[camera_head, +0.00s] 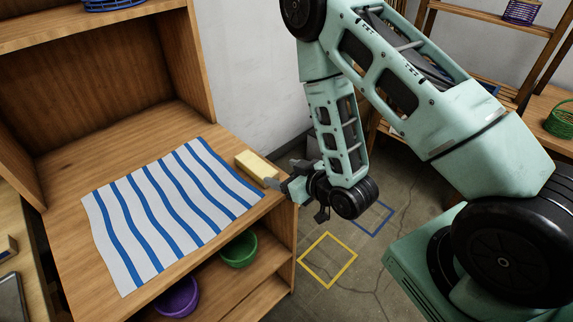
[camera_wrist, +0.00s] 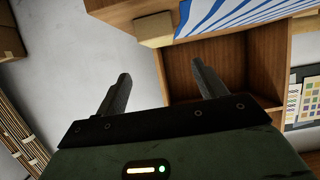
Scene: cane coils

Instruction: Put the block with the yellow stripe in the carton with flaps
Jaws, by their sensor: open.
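A pale yellow-tan block (camera_head: 256,167) lies on the wooden shelf top near its right edge, beside the striped cloth. I cannot make out a yellow stripe on it. My gripper (camera_head: 271,182) is at the block's near right end in the head view; whether they touch is unclear there. In the wrist view the block (camera_wrist: 153,29) sits at the shelf edge, beyond the open, empty fingers (camera_wrist: 160,70) and roughly in line with the space between them. A brown box-like thing (camera_wrist: 10,38) is at the upper left of the wrist view; I cannot tell if it has flaps.
A blue-and-white striped cloth (camera_head: 170,210) covers much of the shelf top (camera_head: 80,140). Green (camera_head: 238,249) and purple (camera_head: 178,296) bowls sit on the shelf below. Yellow (camera_head: 328,260) and blue (camera_head: 374,218) squares mark the floor. A rack (camera_head: 480,45) stands behind my arm.

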